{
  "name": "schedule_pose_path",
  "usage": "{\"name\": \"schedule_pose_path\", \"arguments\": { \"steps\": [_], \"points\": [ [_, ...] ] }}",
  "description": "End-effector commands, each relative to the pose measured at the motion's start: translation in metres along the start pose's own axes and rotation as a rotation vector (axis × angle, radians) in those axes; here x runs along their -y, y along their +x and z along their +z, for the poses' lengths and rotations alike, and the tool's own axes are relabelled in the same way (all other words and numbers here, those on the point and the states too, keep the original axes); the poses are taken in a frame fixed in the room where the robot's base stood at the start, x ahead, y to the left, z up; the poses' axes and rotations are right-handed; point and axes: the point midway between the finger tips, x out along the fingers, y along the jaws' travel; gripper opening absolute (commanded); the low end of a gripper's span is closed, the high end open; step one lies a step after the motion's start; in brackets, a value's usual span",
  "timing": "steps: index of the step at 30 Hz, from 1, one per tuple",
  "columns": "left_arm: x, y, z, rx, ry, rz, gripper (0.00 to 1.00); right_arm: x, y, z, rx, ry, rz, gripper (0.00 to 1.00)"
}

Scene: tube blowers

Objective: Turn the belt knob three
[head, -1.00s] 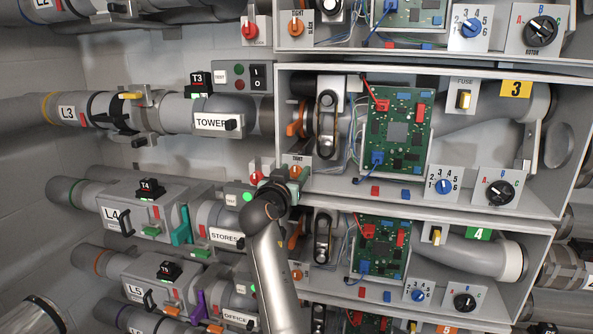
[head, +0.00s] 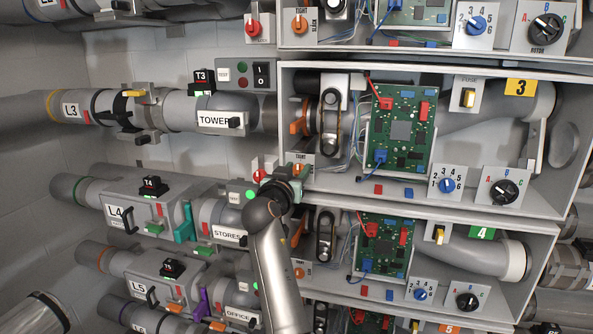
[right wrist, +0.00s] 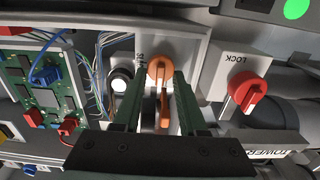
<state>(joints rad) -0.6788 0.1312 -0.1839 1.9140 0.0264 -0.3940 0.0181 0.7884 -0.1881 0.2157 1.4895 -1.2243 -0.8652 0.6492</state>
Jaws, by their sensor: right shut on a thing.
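The belt knob three (right wrist: 160,70) is an orange knob on a pale plate marked with partly hidden lettering. In the right wrist view its handle points down the picture, between my two dark green fingers. My right gripper (right wrist: 158,105) is shut on this handle. In the head view the right gripper (head: 297,178) is at the lower left corner of box three, and the knob is mostly hidden behind it; the word TIGHT shows above. My left gripper is not in view.
A red LOCK knob (right wrist: 248,95) sits close beside the orange knob. Labelled pipes, such as the TOWER pipe (head: 172,112), run at the left.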

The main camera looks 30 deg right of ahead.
Motion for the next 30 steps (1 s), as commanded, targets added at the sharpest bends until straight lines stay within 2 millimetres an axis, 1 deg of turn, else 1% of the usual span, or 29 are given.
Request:
{"name": "schedule_pose_path", "arguments": {
  "steps": [7, 14, 20, 21, 24, 27, 30],
  "points": [
    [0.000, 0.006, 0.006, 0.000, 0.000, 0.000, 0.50, 0.000, 0.000, 0.002, -0.001, 0.032, 0.000, 0.00],
    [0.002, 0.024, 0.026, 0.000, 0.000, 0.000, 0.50, -0.001, 0.000, 0.006, -0.001, 0.152, -0.001, 0.00],
    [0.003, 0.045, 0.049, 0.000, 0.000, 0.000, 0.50, -0.003, 0.000, 0.007, -0.003, 0.323, -0.001, 0.00],
    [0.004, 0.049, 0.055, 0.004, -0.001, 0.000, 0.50, -0.003, 0.000, 0.007, -0.002, 0.361, -0.001, 0.00],
    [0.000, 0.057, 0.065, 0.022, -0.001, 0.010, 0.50, -0.004, 0.000, 0.007, -0.002, 0.456, -0.002, 0.00],
    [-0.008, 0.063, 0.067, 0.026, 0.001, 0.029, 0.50, -0.005, 0.000, 0.006, -0.002, 0.551, -0.001, 0.00],
    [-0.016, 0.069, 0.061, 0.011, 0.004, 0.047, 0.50, -0.006, 0.000, 0.006, -0.001, 0.646, -0.001, 0.00]
  ]
}}
